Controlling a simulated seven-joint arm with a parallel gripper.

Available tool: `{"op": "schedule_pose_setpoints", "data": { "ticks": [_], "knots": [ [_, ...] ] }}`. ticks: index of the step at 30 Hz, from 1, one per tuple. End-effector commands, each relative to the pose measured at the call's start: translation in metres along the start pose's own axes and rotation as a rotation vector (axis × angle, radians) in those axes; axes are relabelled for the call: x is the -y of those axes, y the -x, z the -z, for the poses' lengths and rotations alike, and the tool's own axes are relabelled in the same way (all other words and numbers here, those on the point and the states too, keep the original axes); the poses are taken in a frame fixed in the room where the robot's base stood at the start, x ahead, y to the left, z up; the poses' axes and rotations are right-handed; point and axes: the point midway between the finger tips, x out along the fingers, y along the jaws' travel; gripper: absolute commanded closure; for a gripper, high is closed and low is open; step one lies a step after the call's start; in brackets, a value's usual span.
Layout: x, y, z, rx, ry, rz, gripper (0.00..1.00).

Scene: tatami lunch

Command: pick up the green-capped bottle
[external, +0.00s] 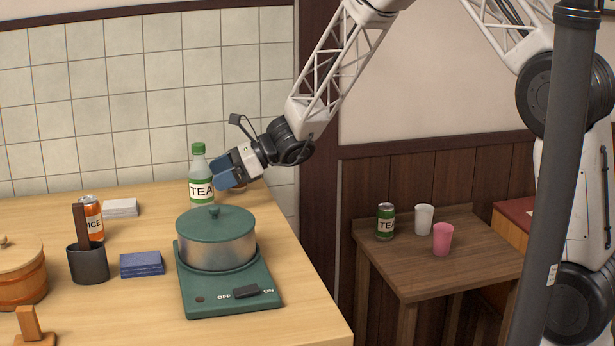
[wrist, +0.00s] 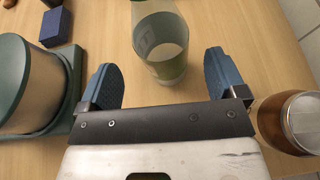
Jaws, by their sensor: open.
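The green-capped bottle (external: 201,178) stands upright at the back of the light wooden table in the external view, clear with a green cap and a white-and-green TEA label. My gripper (external: 224,173) is just to its right, close to the label, with its blue fingers pointing towards it. In the wrist view the bottle (wrist: 162,48) is ahead of and between the two open blue fingertips (wrist: 166,72). Its top is cut off by the frame edge. Nothing is held.
A pot (external: 217,239) sits on a green cooker (external: 197,302) in front of the bottle. A brown glass jar (wrist: 291,121) stands close to my right finger in the wrist view. An orange can (external: 91,217) and dark cup (external: 88,264) stand to the left.

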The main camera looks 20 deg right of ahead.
Motion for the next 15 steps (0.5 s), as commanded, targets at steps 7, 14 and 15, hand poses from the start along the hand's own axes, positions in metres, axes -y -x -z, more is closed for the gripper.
{"op": "schedule_pose_setpoints", "data": {
  "ticks": [7, 14, 15],
  "knots": [
    [0.001, -0.014, 0.000, -0.001, 0.000, -0.001, 0.10],
    [0.002, -0.038, -0.002, 0.000, 0.000, -0.002, 0.10],
    [0.003, -0.041, -0.002, 0.000, 0.000, -0.002, 0.10]
  ]
}}
